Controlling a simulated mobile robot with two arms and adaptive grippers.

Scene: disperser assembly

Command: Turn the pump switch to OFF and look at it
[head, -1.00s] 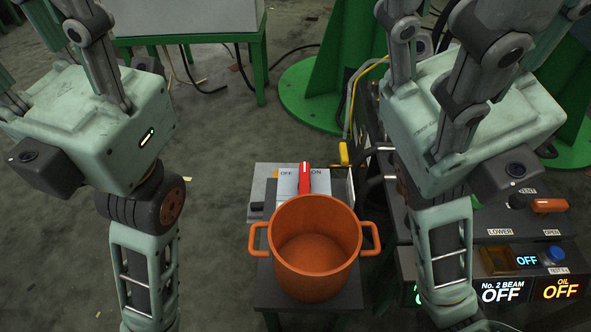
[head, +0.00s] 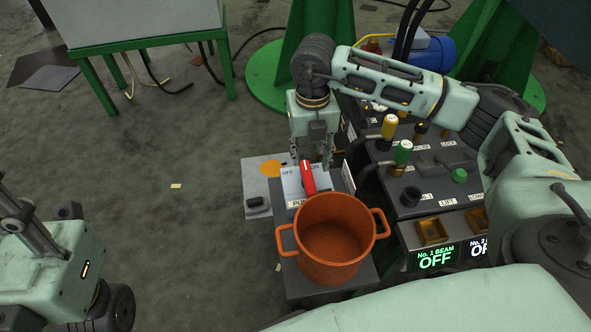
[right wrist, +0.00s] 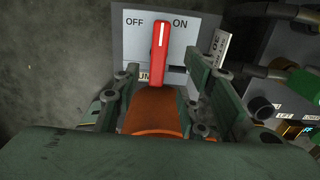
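The pump switch is a red lever (head: 308,177) on a light panel marked OFF at left and ON at right. In the right wrist view the lever (right wrist: 160,50) points up between the two words. My right gripper (head: 313,158) hangs over the back of the panel, by the lever. Its fingers are apart (right wrist: 160,78) with the lever seen between them; I cannot tell whether either touches it. A lower label is partly covered.
An orange pot (head: 333,238) with two handles stands just in front of the switch panel. A control console (head: 420,185) with levers and lit OFF displays is to the right. A green-legged table (head: 150,40) is at the back left. The floor at left is mostly clear.

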